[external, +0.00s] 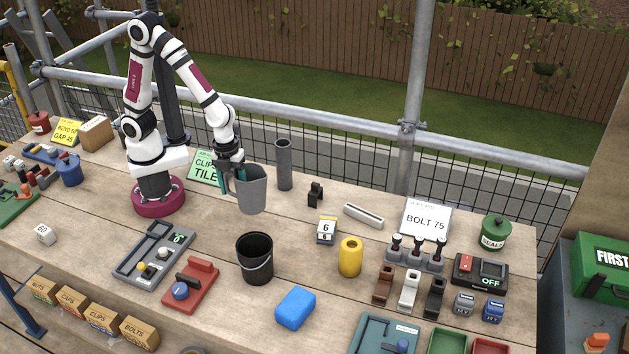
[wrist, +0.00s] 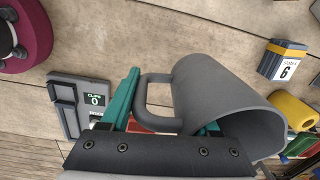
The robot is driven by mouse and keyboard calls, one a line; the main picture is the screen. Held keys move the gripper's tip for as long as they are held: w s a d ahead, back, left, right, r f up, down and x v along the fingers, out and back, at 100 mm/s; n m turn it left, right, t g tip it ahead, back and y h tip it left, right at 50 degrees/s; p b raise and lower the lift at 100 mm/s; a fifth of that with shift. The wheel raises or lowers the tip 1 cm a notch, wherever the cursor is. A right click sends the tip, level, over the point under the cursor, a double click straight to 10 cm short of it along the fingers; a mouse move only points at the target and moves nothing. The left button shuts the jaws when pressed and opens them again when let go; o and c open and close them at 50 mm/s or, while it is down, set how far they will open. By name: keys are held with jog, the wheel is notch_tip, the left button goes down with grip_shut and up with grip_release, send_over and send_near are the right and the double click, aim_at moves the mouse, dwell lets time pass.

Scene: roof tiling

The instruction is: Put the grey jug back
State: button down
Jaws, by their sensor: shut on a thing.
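The grey jug (external: 251,190) is upright beside my gripper (external: 234,181), to the right of my arm's base. In the wrist view the jug (wrist: 212,92) fills the right of centre, with its open mouth toward the lower right. Its handle (wrist: 145,95) lies between the teal fingers of my gripper (wrist: 165,112), which is shut on it. The jug seems to hang a little above the table, but I cannot tell the gap for certain. The inside of the jug is mostly hidden.
A black bucket (external: 255,259) stands in front of the jug. A dark grey tube (external: 284,165) stands behind it to the right. A green card (external: 205,166) is behind my gripper. A grey clip tray (external: 153,254) and a red tool (external: 191,285) lie front left. Bare planks show right of the jug.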

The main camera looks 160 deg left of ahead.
jog(key=s+a+f, duration=0.1)
jog(key=a, duration=0.1)
jog(key=s+a+f, duration=0.1)
jog(key=a+f, duration=0.1)
jog(key=s+a+f, duration=0.1)
jog(key=a, duration=0.1)
jog(key=shift+s+a+f, duration=0.15)
jog(key=shift+a+f, duration=0.2)
jog(key=shift+f, duration=1.9)
jog(key=shift+c, duration=0.6)
grip_release()
jog(key=shift+f, duration=0.15)
